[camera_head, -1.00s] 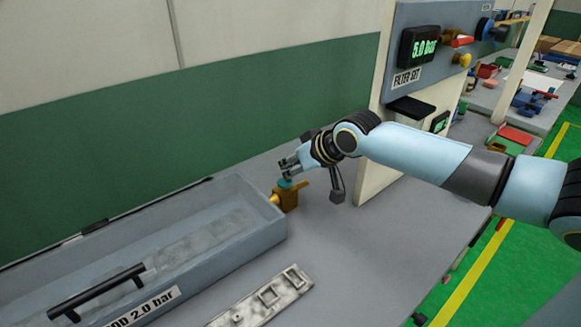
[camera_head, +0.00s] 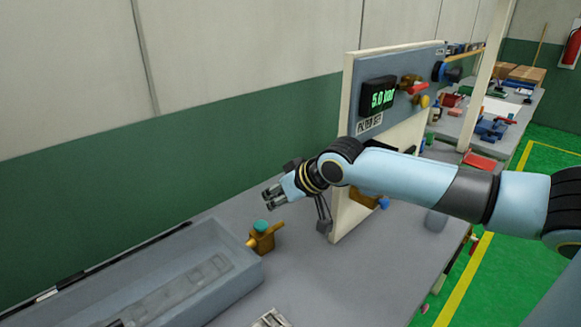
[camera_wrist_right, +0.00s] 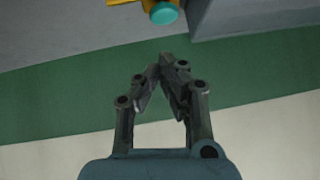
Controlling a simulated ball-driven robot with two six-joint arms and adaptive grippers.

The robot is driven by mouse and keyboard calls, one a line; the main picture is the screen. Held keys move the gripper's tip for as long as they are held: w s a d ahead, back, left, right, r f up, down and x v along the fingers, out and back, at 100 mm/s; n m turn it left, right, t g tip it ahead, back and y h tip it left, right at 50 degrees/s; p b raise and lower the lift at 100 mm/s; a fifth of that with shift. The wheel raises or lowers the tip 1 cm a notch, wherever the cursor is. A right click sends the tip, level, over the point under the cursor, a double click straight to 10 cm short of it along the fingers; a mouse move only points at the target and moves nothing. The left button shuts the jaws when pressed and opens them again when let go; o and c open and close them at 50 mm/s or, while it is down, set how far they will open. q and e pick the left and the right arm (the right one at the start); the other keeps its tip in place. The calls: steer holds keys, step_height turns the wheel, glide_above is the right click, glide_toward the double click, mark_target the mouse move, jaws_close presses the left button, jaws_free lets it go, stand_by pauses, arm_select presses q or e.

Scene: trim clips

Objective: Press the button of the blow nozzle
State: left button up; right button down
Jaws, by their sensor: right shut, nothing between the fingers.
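The blow nozzle (camera_head: 264,243) is a small brass-coloured body with a yellow tip, on the grey bench beside the trough's right end. Its round teal button (camera_head: 261,226) is on top. My right gripper (camera_head: 268,197) is shut and empty, above the button with a visible gap. In the right wrist view the fingertips (camera_wrist_right: 168,62) are together. The button (camera_wrist_right: 164,14) shows at the top edge there, apart from them, with part of the yellow nozzle (camera_wrist_right: 128,2) cut off. My left gripper is not in view.
The grey trough (camera_head: 228,281) is at the lower left. An upright panel (camera_head: 402,62) with a display (camera_head: 379,96) reading 5.0 bar stands at the back right, behind my right arm.

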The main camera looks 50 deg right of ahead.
steer(key=v, duration=0.6)
steer(key=shift+r+p, duration=0.25)
steer(key=shift+p, duration=0.1)
steer(key=shift+a, duration=0.15)
